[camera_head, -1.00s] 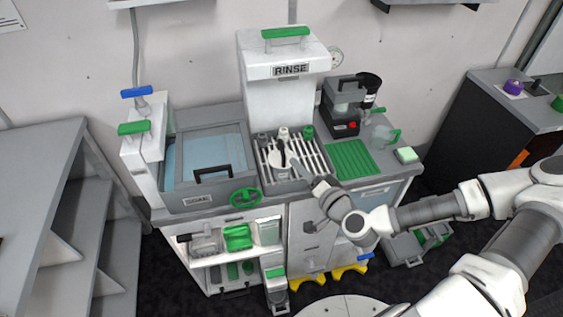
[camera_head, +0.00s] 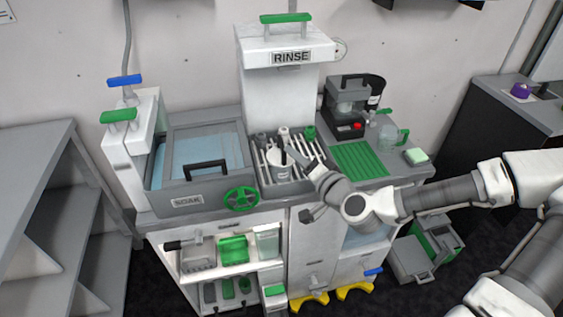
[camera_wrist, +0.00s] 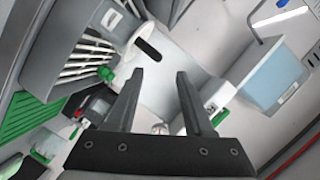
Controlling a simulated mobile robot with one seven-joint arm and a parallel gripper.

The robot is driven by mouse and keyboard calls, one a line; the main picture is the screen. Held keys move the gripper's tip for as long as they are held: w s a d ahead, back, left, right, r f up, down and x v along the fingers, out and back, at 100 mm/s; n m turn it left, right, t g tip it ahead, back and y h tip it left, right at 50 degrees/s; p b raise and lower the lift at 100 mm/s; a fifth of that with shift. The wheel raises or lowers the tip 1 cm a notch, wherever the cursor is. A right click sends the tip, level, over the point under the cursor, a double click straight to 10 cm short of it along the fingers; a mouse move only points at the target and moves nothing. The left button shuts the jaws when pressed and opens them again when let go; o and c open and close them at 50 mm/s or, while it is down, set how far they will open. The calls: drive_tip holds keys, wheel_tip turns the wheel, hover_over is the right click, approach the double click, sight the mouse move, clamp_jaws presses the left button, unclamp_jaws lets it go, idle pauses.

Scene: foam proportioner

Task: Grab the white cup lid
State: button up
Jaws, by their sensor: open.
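A white cup lid (camera_head: 281,158) with a black handle sits on the slatted rack in front of the RINSE tower. In the wrist view its black handle (camera_wrist: 148,48) shows just ahead of my fingertips, slightly left of the gap. My gripper (camera_wrist: 160,73) is open, with nothing between its fingers. In the head view my gripper (camera_head: 300,157) reaches in from the right, close beside the lid. I cannot tell whether it touches the lid.
The slatted rack (camera_head: 309,165) has small white and green fittings at its back. The SOAK basin (camera_head: 183,185) is on the left, with a green wheel (camera_head: 241,198). The RINSE tower (camera_head: 281,100) stands behind. A green mat (camera_head: 358,158) and a coffee-maker-like machine (camera_head: 346,108) are on the right.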

sight(282, 143)
drive_tip(key=b+x, duration=0.1)
drive_tip(key=x, duration=0.2)
drive_tip(key=shift+a+b, duration=0.1)
drive_tip(key=shift+b, duration=0.25)
drive_tip(key=shift+x, duration=2.9)
drive_tip(key=shift+f, duration=0.15)
clamp_jaws()
